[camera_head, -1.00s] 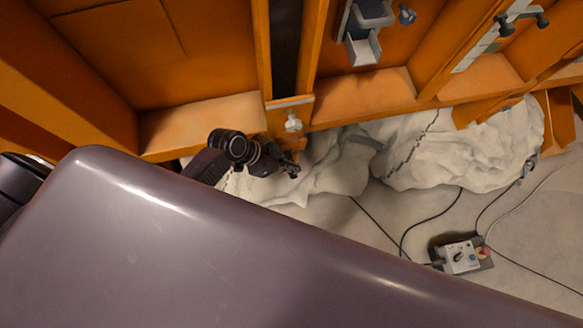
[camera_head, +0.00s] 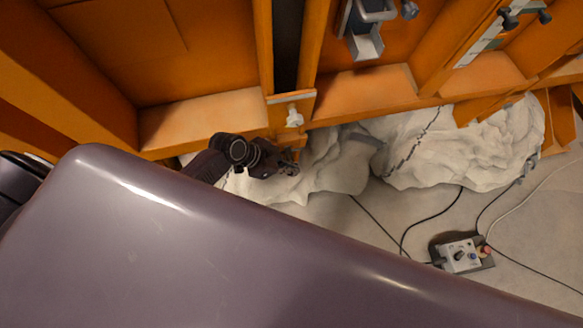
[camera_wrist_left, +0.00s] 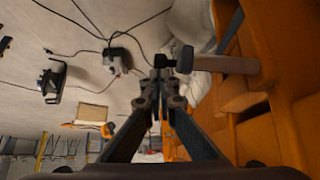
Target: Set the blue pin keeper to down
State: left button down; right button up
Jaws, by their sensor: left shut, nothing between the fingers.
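No plainly blue pin keeper can be made out. In the left wrist view, a dark blue-grey knob (camera_wrist_left: 186,60) on a pale bar (camera_wrist_left: 225,64) sits just right of the fingertips of my left gripper (camera_wrist_left: 161,76); I cannot tell whether they touch or whether this is the keeper. In the head view my left gripper (camera_head: 292,168) is shut and empty, beside the orange post and over the pale covering. A small white fitting (camera_head: 293,117) is on the post just above it. My right gripper is not in view.
Orange frame walls (camera_head: 210,118) stand close behind the gripper. A crumpled pale covering (camera_head: 440,150) lies to the right. A grey bracket (camera_head: 365,45) is on the frame.

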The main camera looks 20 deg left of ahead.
pick_arm(q)
jog(key=shift+s+f, duration=0.15)
jog(key=shift+f, duration=0.1)
jog(key=shift+d+r+p, duration=0.15)
jog(key=shift+r+p, duration=0.3)
jog(key=shift+p, duration=0.05)
jog(key=r+p, duration=0.1)
jog(key=w+r+p, duration=0.1)
jog(key=d+r+p, duration=0.1)
jog(key=r, duration=0.1)
jog(key=shift+w, duration=0.15)
jog(key=shift+s+a+r+b, duration=0.3)
jog(key=shift+s+a, duration=0.1)
jog(key=d+r+b+v, duration=0.1)
jog(key=v, duration=0.7)
jog(key=shift+w+r, duration=0.15)
jog(key=shift+w, duration=0.15)
jog(key=shift+d, duration=0.1)
